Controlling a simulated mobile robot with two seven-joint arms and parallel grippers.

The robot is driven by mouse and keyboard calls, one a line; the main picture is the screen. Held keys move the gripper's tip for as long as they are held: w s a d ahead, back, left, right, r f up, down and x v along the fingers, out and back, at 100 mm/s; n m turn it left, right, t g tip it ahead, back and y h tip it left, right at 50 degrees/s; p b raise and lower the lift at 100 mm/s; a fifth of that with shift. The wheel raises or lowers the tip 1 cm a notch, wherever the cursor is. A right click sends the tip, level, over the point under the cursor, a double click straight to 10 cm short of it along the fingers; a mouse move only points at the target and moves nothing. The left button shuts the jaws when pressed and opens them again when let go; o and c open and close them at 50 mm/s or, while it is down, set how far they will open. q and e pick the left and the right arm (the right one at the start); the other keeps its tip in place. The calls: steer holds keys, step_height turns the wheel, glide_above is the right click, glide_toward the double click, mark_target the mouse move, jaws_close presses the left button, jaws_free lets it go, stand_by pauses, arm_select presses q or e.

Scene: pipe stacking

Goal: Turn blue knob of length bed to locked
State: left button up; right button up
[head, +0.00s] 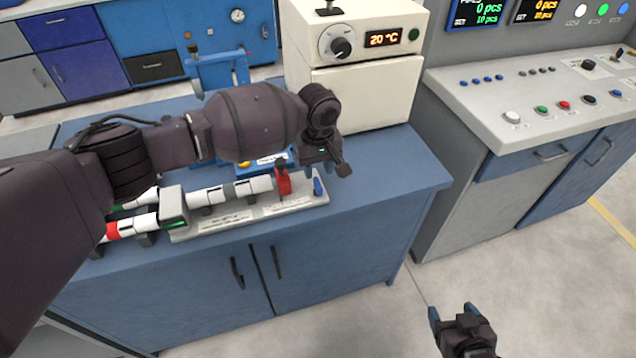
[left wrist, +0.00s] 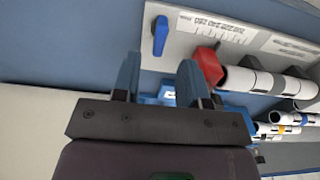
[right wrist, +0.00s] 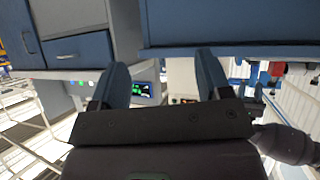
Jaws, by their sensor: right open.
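The blue knob (head: 317,187) stands at the right end of the white length bed (head: 250,216) on the blue bench. It also shows in the left wrist view (left wrist: 160,36), long and narrow, ahead of the fingers. My left gripper (head: 338,168) is above the bed's right end, near the knob but apart from it. In the left wrist view its two blue fingers (left wrist: 158,78) are spread with nothing between them. A red stop (head: 283,180) is beside the knob, against the white pipe (head: 240,188). My right gripper (head: 455,312) is open and empty over the floor, away from the bench.
A white heater box (head: 368,95) reading 20 °C stands behind the bed on the bench (head: 405,165). More pipes with red and green bands (head: 125,228) lie at the left. A control console (head: 530,105) stands at the right. The floor in front is clear.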

mark_target(318, 183)
arm_select(q)
step_height(318, 183, down, 6)
steer(key=shift+r+b, duration=0.15)
steer(key=shift+b, duration=0.3)
arm_select(e)
steer(key=shift+s+d+f+g, duration=0.15)
steer(key=shift+s+f, duration=0.2)
steer(key=shift+f, duration=0.25)
steer(key=shift+s+f+g, duration=0.15)
steer(key=shift+s+f, duration=0.15)
steer(key=shift+f, duration=0.3)
arm_select(q)
steer(key=shift+c, duration=0.7)
jaws_close()
arm_select(e)
steer(key=shift+w+r, duration=0.5)
